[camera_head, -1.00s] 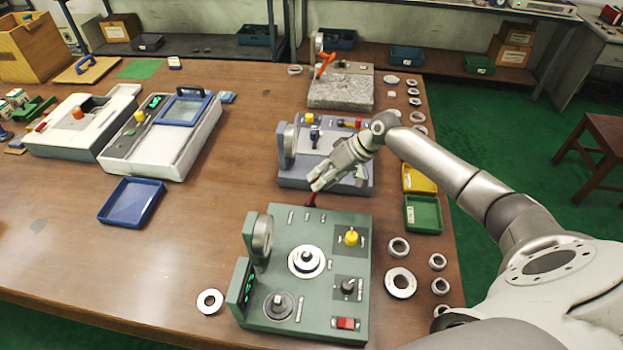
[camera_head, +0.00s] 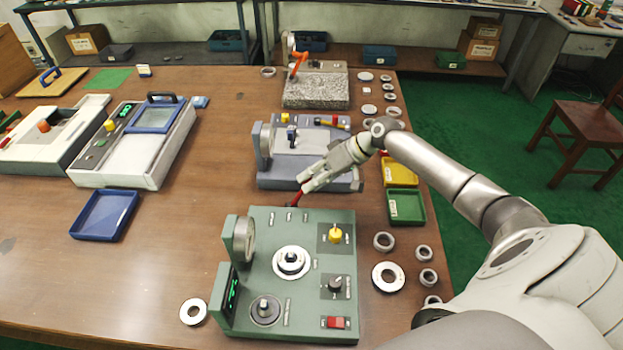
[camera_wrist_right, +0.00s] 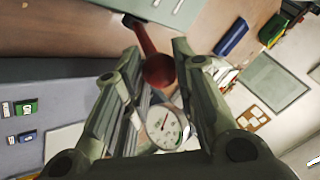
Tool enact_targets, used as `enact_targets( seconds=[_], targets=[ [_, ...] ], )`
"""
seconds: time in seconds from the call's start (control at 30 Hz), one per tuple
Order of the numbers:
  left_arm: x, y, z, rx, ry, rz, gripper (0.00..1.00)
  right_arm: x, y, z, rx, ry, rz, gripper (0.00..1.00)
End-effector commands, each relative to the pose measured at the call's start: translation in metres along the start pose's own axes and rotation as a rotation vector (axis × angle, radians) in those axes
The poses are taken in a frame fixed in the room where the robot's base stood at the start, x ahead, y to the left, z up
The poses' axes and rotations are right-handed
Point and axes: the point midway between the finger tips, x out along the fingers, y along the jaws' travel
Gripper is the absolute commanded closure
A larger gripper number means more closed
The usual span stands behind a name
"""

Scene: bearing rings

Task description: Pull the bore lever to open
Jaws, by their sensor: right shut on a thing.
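The green machine (camera_head: 305,303) stands at the front of the table with a round gauge (camera_head: 244,240) and a yellow knob (camera_head: 336,234) on it. A short red lever (camera_head: 296,199) sticks out at its back edge. My right gripper (camera_head: 303,185) is at this lever's upper end, behind the machine. In the right wrist view the lever's red ball knob (camera_wrist_right: 159,71) lies between the two fingers of my right gripper (camera_wrist_right: 157,56), which is shut on it. The fingers partly hide the lever in the head view. My left gripper is not in view.
A grey-blue machine (camera_head: 275,178) stands just behind my right gripper. Green (camera_head: 420,209) and yellow (camera_head: 404,183) trays and several metal rings lie on the right. A blue tray (camera_head: 104,216) lies on the left.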

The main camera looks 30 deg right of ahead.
Motion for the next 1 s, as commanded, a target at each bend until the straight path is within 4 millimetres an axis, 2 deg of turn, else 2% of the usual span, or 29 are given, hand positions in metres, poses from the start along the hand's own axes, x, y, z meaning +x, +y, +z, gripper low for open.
enact_targets(
  seconds=[0.03,0.07,0.2,0.5,0.63,0.77,1.0],
  targets=[
    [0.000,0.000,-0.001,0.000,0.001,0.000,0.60,0.001,0.005,0.005,0.002,-0.012,0.010,1.00],
    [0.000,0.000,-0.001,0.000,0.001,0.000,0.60,0.001,0.005,0.005,0.003,-0.012,0.010,0.70],
    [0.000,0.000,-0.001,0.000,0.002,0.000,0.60,0.001,0.004,0.004,0.003,-0.010,0.008,0.52],
    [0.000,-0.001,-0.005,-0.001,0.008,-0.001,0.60,0.001,0.002,0.002,0.002,-0.006,0.004,0.52],
    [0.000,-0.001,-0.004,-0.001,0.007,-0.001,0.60,-0.007,0.002,0.002,0.002,-0.005,0.005,0.52],
    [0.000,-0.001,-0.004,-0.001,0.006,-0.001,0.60,-0.028,0.003,0.003,0.001,-0.006,0.007,0.52],
    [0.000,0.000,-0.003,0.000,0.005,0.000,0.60,-0.081,0.004,0.003,0.003,-0.007,0.008,0.52]
  ],
)
